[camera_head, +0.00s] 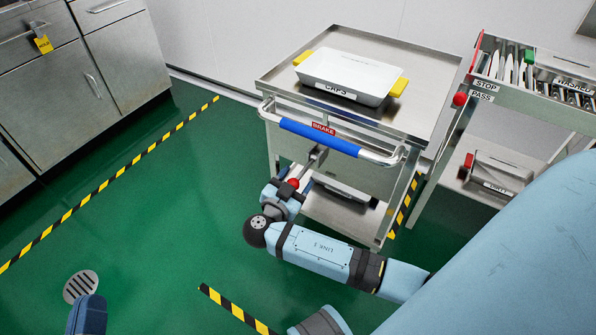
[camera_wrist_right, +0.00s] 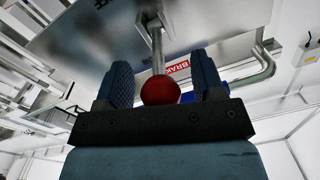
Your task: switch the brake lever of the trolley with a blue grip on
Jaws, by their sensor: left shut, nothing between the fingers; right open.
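The trolley (camera_head: 375,58) has a blue grip (camera_head: 320,136) on its front handle, with a red BRAKE label (camera_head: 323,128) behind it. Below the label, the metal brake lever (camera_head: 316,157) slants downward and ends in a red ball knob (camera_head: 293,183). My right gripper (camera_head: 289,186) is open at the knob. In the right wrist view, the knob (camera_wrist_right: 160,90) sits between the spread fingers of my right gripper (camera_wrist_right: 166,86), with gaps on both sides. My left gripper (camera_head: 87,314) is shut and empty at the lower left, far from the trolley.
A white CAPS tray (camera_head: 348,75) with yellow handles stands on the trolley. A second cart (camera_head: 535,103) with STOP and PASS labels and a red ball stands close on the right. Steel cabinets (camera_head: 80,75) stand at the left. The green floor (camera_head: 150,220) between is clear.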

